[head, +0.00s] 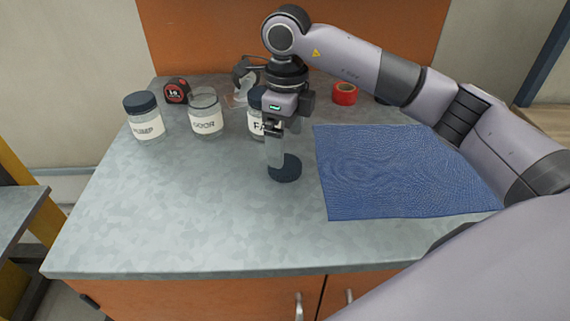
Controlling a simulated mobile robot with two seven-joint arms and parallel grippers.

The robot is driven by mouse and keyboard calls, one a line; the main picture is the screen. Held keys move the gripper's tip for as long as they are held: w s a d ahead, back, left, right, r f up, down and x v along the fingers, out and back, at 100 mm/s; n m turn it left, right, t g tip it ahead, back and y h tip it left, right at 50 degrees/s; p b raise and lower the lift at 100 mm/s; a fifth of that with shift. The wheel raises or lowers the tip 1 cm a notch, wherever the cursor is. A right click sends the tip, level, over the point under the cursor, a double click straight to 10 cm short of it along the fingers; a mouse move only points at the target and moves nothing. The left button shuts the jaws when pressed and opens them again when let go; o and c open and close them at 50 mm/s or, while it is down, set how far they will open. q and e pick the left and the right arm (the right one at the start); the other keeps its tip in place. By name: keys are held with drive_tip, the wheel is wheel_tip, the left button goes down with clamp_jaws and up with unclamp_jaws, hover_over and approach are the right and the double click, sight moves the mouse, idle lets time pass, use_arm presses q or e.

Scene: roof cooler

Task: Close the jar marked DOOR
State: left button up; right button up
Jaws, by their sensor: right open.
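The jar marked DOOR (206,125) stands upright toward the back left of the counter. It is clear glass with a white label and no lid on its mouth. A dark blue round lid (288,172) lies on the counter in front of the jars, to the right of the DOOR jar. My right gripper (275,161) points down at the lid's left and back side, with its fingers open. Its pale finger overlaps the lid in the view, and I cannot tell whether it touches. My left gripper is not in view.
A jar marked PUMP (146,126) with a dark lid stands left of DOOR. A jar marked FAN (255,124) is partly hidden by my right gripper. A tape measure (176,91), red tape roll (344,93) and blue mat (400,170) lie around. The front left counter (170,220) is clear.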

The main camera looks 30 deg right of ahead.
sight(285, 167)
drive_tip(key=f, duration=0.5)
drive_tip(key=shift+s+a, duration=0.2)
drive_tip(key=shift+c, duration=0.3)
drive_tip(key=c, duration=1)
